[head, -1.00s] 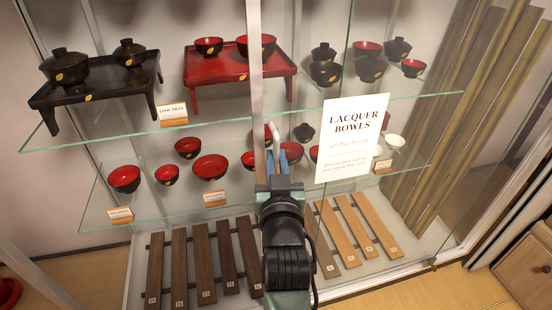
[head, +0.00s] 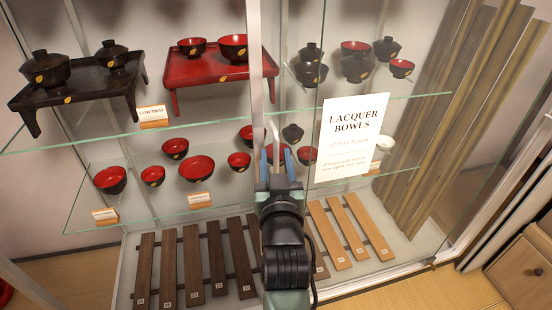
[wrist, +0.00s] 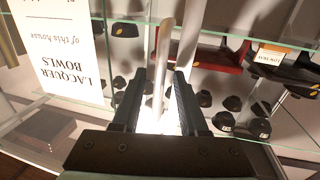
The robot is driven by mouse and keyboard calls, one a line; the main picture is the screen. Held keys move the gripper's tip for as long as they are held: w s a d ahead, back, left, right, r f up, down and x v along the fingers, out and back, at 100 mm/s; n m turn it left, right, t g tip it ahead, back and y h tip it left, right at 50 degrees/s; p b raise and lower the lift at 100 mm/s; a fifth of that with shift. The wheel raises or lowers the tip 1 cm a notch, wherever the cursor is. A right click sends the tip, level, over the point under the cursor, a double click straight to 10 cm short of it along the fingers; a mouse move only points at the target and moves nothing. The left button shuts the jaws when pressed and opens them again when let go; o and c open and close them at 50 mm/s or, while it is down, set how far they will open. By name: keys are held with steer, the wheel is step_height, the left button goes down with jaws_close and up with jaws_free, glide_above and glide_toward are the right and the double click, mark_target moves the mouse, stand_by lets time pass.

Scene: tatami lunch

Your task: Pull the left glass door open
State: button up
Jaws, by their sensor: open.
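The left glass door (head: 254,70) of a display cabinet shows in the head view, with a pale upright frame along its right edge. A slim pale curved handle (head: 274,133) stands just right of this frame. My gripper (head: 279,158) is open in front of the handle, below its visible top. In the wrist view, which is upside down, a pale upright bar (wrist: 160,75), seemingly the handle, appears between the two dark fingers of my gripper (wrist: 160,78). I cannot tell whether a finger touches it. The handle's lower part is hidden behind my gripper.
Behind the glass are a black tray (head: 85,90), a red tray (head: 205,72), several lacquer bowls and wooden slats (head: 350,235). A "Lacquer Bowls" sign (head: 348,145) hangs right of my gripper. A wooden cabinet (head: 525,270) stands at the right. Tatami floor (head: 410,295) shows in front.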

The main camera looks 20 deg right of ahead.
steer(key=shift+s, duration=0.1)
steer(key=s+a, duration=0.2)
steer(key=s, duration=1)
steer(key=shift+s+a+b, duration=0.25)
steer(key=shift+b, duration=0.05)
